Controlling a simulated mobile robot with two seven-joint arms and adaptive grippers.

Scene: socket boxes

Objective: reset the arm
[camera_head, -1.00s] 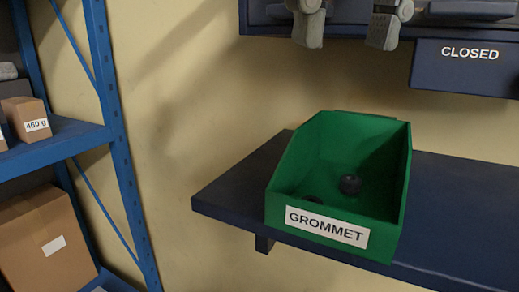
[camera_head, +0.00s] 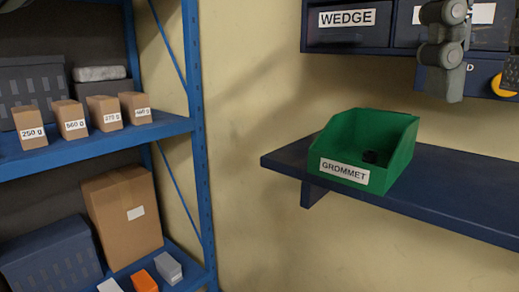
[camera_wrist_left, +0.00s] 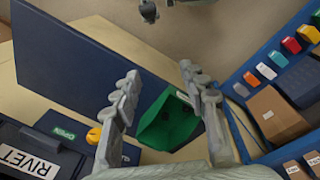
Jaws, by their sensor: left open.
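My left gripper (camera_head: 482,94) hangs at the upper right of the head view, in front of the wall drawers, partly cut off by the frame edge. In the left wrist view its two fingers (camera_wrist_left: 160,72) stand wide apart with nothing between them. The green GROMMET bin (camera_head: 345,172) sits on the dark blue shelf, below and left of the gripper, apart from it. A dark round piece lies inside the bin. The bin also shows beyond the fingers in the left wrist view (camera_wrist_left: 168,122).
Blue drawers, one labelled WEDGE (camera_head: 347,18), hang above the shelf (camera_head: 470,185). At left, a blue rack (camera_head: 198,150) holds weight-labelled boxes, a large carton (camera_head: 122,220) and small coloured bins. A yellow round part (camera_head: 503,86) shows beside the gripper. Bare wall separates rack and shelf.

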